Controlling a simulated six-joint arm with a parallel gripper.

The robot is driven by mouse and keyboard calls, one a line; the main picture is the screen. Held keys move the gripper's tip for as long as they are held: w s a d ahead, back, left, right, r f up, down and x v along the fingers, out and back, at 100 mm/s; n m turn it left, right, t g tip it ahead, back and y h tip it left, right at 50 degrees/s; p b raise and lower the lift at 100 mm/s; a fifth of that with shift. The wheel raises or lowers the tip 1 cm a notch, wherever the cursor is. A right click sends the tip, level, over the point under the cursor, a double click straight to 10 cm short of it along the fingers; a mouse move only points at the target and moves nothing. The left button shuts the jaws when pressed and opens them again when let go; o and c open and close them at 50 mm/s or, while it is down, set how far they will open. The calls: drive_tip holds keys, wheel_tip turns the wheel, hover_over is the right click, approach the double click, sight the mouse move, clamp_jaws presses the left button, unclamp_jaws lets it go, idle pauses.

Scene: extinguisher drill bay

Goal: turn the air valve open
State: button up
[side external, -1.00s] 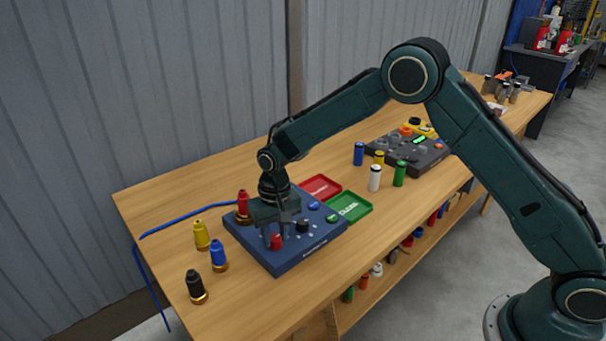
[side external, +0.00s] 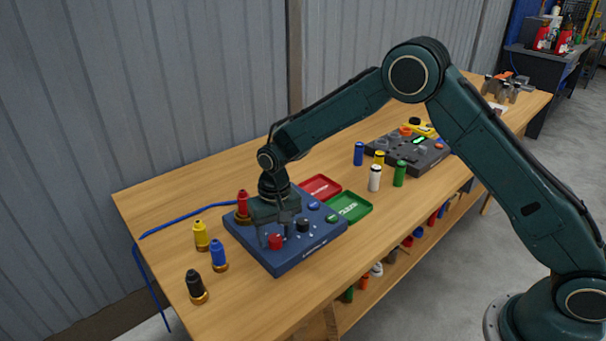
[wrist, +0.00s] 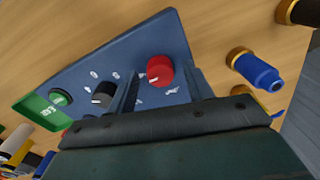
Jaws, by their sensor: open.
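The blue control panel (side external: 285,262) lies on the wooden bench and carries a red knob (side external: 275,241) and a black knob (side external: 302,225). Labels are too small to read, so I cannot tell by text which knob is the air valve. My gripper (side external: 275,238) points down over the panel, open, with the red knob by its fingertips. In the wrist view the red knob (wrist: 159,70) shows between the two fingers, and the black knob (wrist: 103,94) is left of them. Contact with the red knob cannot be made out.
Yellow (side external: 201,236), blue (side external: 218,254) and black (side external: 196,287) fittings stand left of the panel, and a red one (side external: 243,203) is close behind my gripper. Red (side external: 320,187) and green (side external: 350,207) trays adjoin the panel.

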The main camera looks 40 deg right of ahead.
sight(277, 236)
wheel_tip(277, 236, up, 14)
drive_tip(key=shift+d+f, duration=0.15)
drive_tip(key=shift+d, duration=0.2)
drive_tip(key=shift+s, duration=0.1)
idle(0.5)
drive_tip(key=s+d+r+n+t, duration=0.1)
drive_tip(key=s+d+r, duration=0.3)
drive_tip(key=s+r, duration=0.35)
drive_tip(key=s+d+r+t, duration=0.2)
drive_tip(key=s+d+r, duration=0.3)
drive_tip(key=s+r, duration=0.25)
drive_tip(key=s+d+f+t, duration=0.1)
drive_tip(key=s+d, duration=0.1)
drive_tip(key=s, duration=0.7)
drive_tip(key=s+d+f+n+t, duration=0.1)
drive_tip(key=s+d, duration=0.1)
drive_tip(key=s, duration=0.7)
drive_tip(key=shift+s+d+f+h, duration=0.2)
drive_tip(key=shift+d+h, duration=0.1)
drive_tip(key=shift+d, duration=0.05)
